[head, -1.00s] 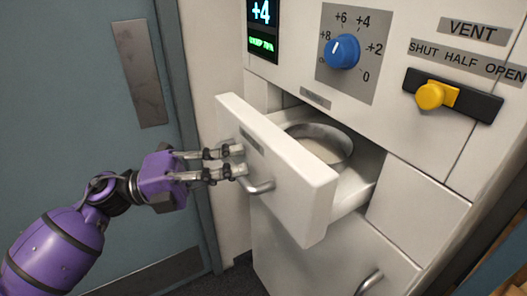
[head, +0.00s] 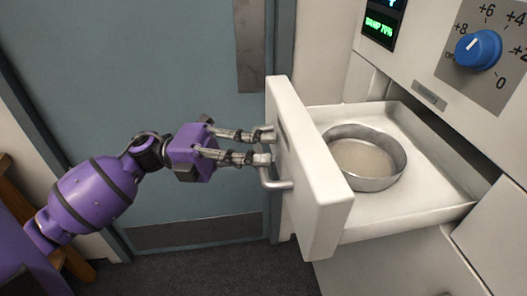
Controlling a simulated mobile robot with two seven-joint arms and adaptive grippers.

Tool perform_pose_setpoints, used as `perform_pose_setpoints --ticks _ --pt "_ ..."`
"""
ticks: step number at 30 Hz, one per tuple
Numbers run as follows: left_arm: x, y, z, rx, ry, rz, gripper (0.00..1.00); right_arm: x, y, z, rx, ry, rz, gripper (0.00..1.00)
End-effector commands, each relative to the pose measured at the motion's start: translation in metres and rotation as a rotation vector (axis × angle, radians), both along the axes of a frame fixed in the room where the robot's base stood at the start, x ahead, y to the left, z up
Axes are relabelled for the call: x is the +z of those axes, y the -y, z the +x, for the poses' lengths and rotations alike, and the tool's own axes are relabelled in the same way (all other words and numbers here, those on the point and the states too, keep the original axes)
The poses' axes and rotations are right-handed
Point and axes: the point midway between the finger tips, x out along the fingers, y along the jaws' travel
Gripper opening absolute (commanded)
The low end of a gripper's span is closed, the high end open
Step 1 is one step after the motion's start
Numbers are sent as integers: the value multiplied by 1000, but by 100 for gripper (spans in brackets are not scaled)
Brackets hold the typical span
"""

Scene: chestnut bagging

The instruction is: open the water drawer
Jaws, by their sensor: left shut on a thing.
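The water drawer (head: 318,205) is a white drawer pulled well out of the white cabinet. Inside it stands a round metal pan (head: 366,180) with pale contents. A metal bar handle (head: 277,183) is on the drawer's front. My left gripper (head: 266,147), purple with dark and metal fingers, reaches the drawer front from the left. Its fingers are shut on the handle, with the fingertips close against the front panel. My right gripper is not in view.
A blue knob (head: 478,50) with a numbered dial and a green-lit display (head: 382,25) are on the cabinet above the drawer. A blue-grey door (head: 190,70) stands behind my left arm. Dark floor (head: 200,265) is clear below the drawer.

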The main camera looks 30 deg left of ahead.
Motion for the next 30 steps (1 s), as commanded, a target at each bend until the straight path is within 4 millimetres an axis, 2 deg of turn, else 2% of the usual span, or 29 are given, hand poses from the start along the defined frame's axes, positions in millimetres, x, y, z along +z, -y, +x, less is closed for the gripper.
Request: perform_pose_setpoints --ticks 4,5,9,20,23,30 --pt "0 0 1 2 4 3 0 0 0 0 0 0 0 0" --pt "0 0 1 2 4 3 15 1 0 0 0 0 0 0" --pt "0 0 1 2 3 2 31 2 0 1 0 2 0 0" --pt "-1 -4 0 2 0 2 31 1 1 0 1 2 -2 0" --pt "-4 -16 -2 4 0 3 31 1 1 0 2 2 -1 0" --pt "-12 -64 -13 5 -3 3 31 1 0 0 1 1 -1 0"
